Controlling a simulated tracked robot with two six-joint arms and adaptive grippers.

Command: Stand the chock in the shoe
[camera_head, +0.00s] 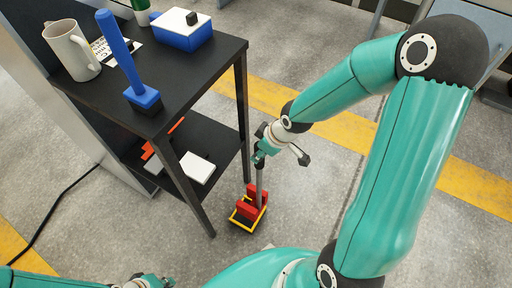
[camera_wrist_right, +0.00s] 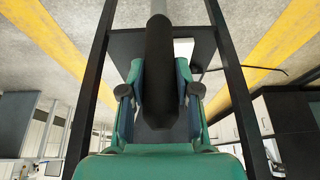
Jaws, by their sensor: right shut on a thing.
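My right gripper (camera_head: 262,152) is shut on a slim grey bar, which I take to be the chock (camera_head: 259,186). The chock hangs upright below the gripper, its lower end between two red blocks. The right wrist view shows a dark rod (camera_wrist_right: 161,65) between the fingers (camera_wrist_right: 160,92). The red blocks stand in a black base with a yellow rim, which I take to be the shoe (camera_head: 236,224), on the floor. Whether the chock's foot touches the shoe's bottom is hidden. My left gripper (camera_head: 150,281) is at the bottom edge, partly cut off, its fingers unclear.
A black shelf unit (camera_head: 190,85) stands left of the shoe, one leg close by. It carries a mug (camera_head: 72,52), a blue post on a base (camera_head: 143,97) and a blue box (camera_head: 181,38). Its lower shelf holds a white block (camera_head: 197,168). Floor to the right is open.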

